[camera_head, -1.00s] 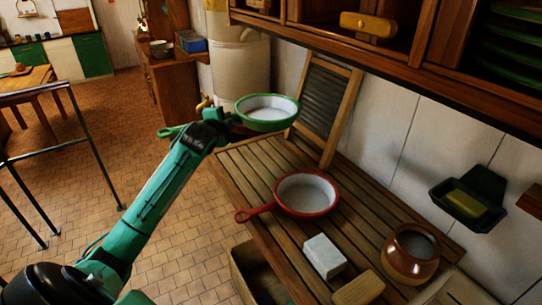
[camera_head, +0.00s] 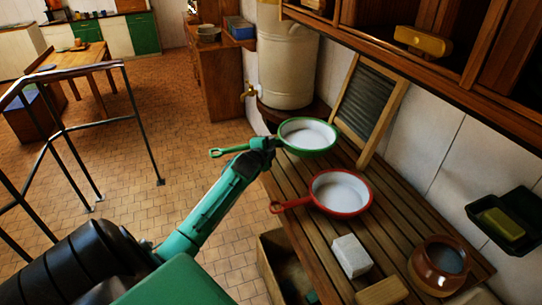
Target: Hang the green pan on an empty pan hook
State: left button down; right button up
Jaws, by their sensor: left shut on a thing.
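The green pan (camera_head: 308,137) has a white inside and a green handle (camera_head: 230,151) that sticks out to the left. My left gripper (camera_head: 266,147) is shut on the handle close to the pan's bowl. The pan is level, over the far end of the slatted wooden counter; I cannot tell whether it touches the slats. The gripper hides part of the handle. No pan hook can be made out in this view. My right gripper is not in view.
A red pan (camera_head: 341,192), a white block (camera_head: 350,256) and a brown pot (camera_head: 439,266) stand on the slatted counter (camera_head: 318,232). A washboard (camera_head: 366,105) leans on the wall behind. A cream water tank (camera_head: 286,66) stands beyond. A metal railing (camera_head: 101,131) is at left.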

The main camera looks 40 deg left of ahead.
pick_arm(q)
notch_tip(320, 180, down, 2)
jog(key=shift+w+f, duration=0.1)
notch_tip(320, 180, down, 4)
jog(key=shift+p, duration=1.15)
jog(key=shift+f, duration=0.1)
jog(key=c, duration=1.7)
grip_release()
jog(key=shift+f, duration=0.2)
jog(key=o, duration=0.4)
jog(key=shift+r, duration=0.1)
